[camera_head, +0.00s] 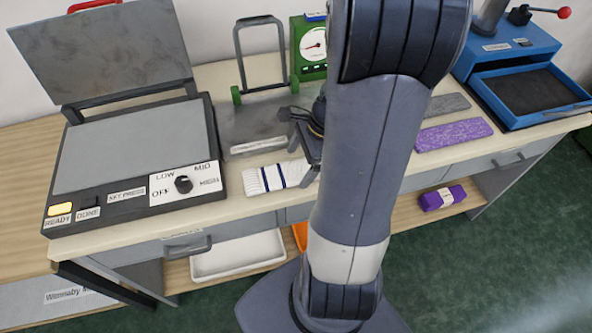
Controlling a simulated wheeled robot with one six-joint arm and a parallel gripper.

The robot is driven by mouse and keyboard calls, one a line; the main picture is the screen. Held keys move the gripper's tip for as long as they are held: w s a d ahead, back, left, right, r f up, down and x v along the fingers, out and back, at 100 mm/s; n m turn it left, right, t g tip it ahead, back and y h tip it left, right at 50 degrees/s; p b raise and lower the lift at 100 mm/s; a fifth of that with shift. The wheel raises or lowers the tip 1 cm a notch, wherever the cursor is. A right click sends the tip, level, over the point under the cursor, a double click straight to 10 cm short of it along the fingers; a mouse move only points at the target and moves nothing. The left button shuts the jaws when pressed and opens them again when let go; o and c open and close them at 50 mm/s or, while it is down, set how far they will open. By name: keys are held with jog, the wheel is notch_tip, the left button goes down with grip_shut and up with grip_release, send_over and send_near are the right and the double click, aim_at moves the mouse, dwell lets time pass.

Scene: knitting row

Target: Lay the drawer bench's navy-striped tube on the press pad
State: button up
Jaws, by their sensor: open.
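The navy-striped tube (275,177) is white and ribbed with dark blue stripes. It lies flat on the drawer bench (240,207), near the front edge and just right of the press. The press pad (130,148) is a bare grey plate in a dark frame, with its lid (105,50) raised behind it. My gripper (298,145) is open, above the bench close to the tube's right end. My arm covers part of the gripper and the area to its right, so I cannot tell whether a finger touches the tube.
The press panel has a dial (183,184) and a lit yellow lamp (60,209). A metal stand (262,60) and green gauge box (309,45) are behind. Purple (453,135) and grey (448,104) knit pieces lie right, beside a blue machine (505,62). A white tray (237,256) sits below.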

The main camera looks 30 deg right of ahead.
jog(key=shift+x, duration=0.85)
jog(key=shift+s, duration=0.1)
jog(key=shift+c, duration=0.2)
jog(key=c, duration=1)
